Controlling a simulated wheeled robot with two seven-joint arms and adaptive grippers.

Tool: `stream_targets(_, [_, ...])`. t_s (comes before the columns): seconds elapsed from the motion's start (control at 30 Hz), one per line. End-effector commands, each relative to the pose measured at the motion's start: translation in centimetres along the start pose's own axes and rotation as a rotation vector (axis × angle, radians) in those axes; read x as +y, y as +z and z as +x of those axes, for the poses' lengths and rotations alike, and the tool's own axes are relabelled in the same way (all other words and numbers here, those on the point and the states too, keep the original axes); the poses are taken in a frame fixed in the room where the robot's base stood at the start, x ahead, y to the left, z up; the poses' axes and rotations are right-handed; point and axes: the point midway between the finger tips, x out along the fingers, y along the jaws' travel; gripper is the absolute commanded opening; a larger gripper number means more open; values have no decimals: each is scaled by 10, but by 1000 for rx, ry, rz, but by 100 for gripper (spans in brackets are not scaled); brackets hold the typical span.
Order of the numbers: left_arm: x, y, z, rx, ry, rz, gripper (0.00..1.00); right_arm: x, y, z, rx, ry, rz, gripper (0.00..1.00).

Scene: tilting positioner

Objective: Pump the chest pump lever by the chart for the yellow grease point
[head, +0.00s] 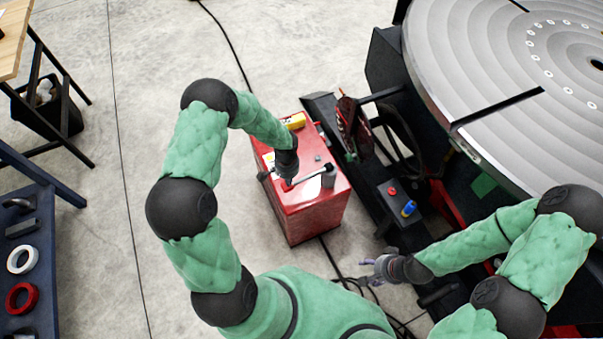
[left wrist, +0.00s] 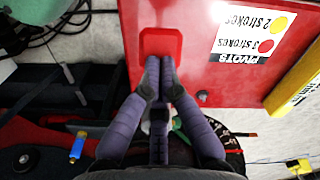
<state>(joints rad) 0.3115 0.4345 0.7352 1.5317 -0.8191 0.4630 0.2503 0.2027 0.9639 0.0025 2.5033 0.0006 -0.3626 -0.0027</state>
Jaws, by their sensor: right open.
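The red chest pump (head: 318,218) stands on the floor in the middle of the head view. A pale bar with a dark end (head: 328,177), which looks like the lever, lies over its top. My left gripper (head: 280,180) is low over the chest top beside this bar. In the left wrist view its purple fingers (left wrist: 160,68) converge just below a raised red block (left wrist: 161,42); whether they grip anything is unclear. The white chart (left wrist: 252,32) appears upside down, with 2 strokes by yellow and 3 strokes by red. My right gripper (head: 383,268) is open and empty, right of the chest.
A yellow box (head: 294,121) lies on the chest's far edge. A black frame with a control box (head: 400,205) carrying red and blue knobs stands right of the chest. The big round table (head: 480,75) fills the upper right.

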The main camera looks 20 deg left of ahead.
Motion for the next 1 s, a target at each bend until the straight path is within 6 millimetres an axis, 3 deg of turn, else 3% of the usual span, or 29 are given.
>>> stream_targets(1.0, [0, 0, -90, -1, 0, 0, 0, -21, 2, -59, 0, 0, 0, 58])
